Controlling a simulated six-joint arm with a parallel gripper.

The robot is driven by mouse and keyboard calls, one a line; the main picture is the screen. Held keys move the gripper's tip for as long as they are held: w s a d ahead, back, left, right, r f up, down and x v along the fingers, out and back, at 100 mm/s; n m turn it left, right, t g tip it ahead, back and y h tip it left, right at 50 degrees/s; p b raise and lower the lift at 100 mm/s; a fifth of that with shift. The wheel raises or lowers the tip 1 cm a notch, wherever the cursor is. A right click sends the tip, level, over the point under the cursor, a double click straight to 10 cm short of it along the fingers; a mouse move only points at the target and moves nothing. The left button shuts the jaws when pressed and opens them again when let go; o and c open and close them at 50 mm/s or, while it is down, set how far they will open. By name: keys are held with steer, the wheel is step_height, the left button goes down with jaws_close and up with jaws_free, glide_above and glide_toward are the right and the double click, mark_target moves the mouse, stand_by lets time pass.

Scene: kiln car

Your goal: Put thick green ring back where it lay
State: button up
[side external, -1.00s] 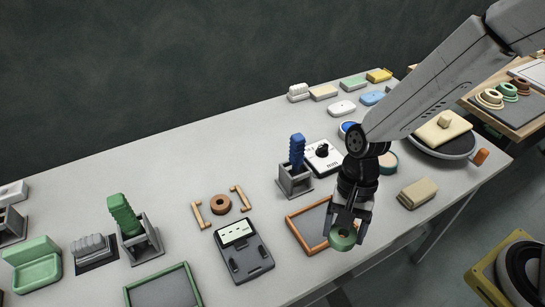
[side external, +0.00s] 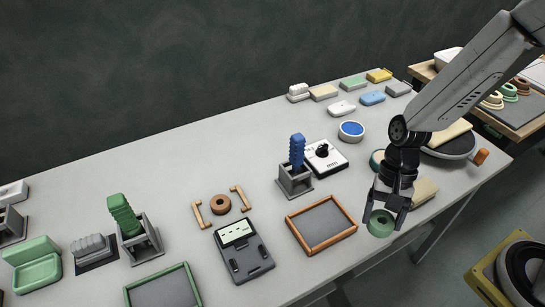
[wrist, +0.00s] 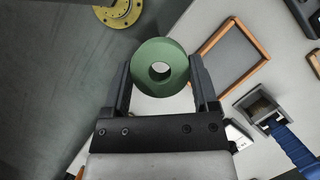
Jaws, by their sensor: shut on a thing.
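The thick green ring (side external: 381,222) is held between the fingertips of my gripper (side external: 387,203), near the table's front edge. My gripper is shut on it. In the wrist view the green ring (wrist: 148,80) sits between the two dark fingers (wrist: 160,88), its hole facing the camera. The orange-framed tray (side external: 330,203) lies on the table to the left of the ring in the side view and looks empty. A brown ring (side external: 220,204) lies between two wooden bars further left.
A blue brush in a grey holder (side external: 296,181) and a white box with a black knob (side external: 325,157) stand behind the tray. A beige block (side external: 424,193) is close behind my gripper. The turntable (side external: 451,146) is further right.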

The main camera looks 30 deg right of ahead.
steer(key=w+a+f, duration=0.2)
steer(key=w+f, duration=0.2)
steer(key=w, duration=0.3)
glide_above(321, 226)
steer(key=d, duration=0.1)
step_height(321, 226, down, 4)
steer(key=shift+s+d+f, duration=0.1)
steer(key=shift+d, duration=0.05)
steer(key=shift+w+f, duration=0.35)
steer(key=shift+w+a+f, duration=0.2)
steer(key=shift+w+f, duration=0.1)
steer(key=shift+f, duration=1.55)
steer(key=shift+f, duration=0.1)
steer(key=o, duration=1.3)
